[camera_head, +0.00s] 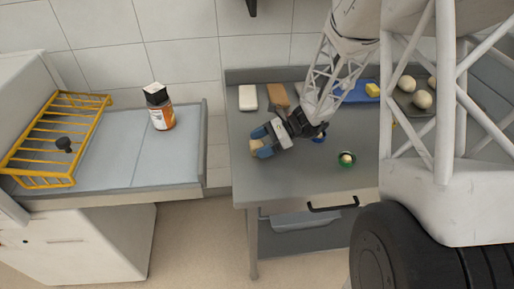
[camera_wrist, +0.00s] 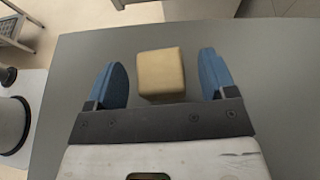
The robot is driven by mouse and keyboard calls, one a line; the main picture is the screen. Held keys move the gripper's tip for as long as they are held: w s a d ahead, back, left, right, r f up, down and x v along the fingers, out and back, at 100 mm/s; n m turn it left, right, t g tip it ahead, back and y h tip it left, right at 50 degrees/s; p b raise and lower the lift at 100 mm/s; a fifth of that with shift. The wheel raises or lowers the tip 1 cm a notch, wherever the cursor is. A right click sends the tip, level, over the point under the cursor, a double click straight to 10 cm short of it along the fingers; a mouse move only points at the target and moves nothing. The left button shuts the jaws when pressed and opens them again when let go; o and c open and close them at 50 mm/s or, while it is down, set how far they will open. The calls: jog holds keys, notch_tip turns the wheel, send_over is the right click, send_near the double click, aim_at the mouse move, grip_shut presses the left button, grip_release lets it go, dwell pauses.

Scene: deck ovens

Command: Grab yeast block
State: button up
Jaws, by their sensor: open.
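A beige block (camera_wrist: 161,75), which looks like the yeast block, rests on the grey table between the two blue fingers of my gripper (camera_wrist: 163,68) in the wrist view. A clear gap shows on each side of it, and the fingers do not touch it. In the head view my gripper (camera_head: 260,142) is low over the left part of the table, and the block (camera_head: 256,147) shows only partly, the rest hidden by the fingers. The gripper is open.
A white block (camera_head: 248,97) and a brown block (camera_head: 278,95) lie at the table's back. Right of my arm are a blue board (camera_head: 354,94) with a yellow piece (camera_head: 373,89) and several pale balls (camera_head: 422,99).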

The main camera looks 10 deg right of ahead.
aim_at(254, 144)
jog(key=shift+x, duration=1.1)
jog(key=c, duration=1)
jog(key=shift+r, duration=0.1)
jog(key=shift+r, duration=0.65)
notch_tip(254, 144, up, 2)
jog(key=shift+r, duration=0.1)
jog(key=s+d, duration=0.1)
jog(key=s, duration=0.4)
jog(key=s+d, duration=0.1)
jog(key=s, duration=0.4)
jog(key=s+d+r, duration=0.1)
jog(key=s, duration=0.4)
jog(key=shift+s+r, duration=0.1)
jog(key=shift+s, duration=0.3)
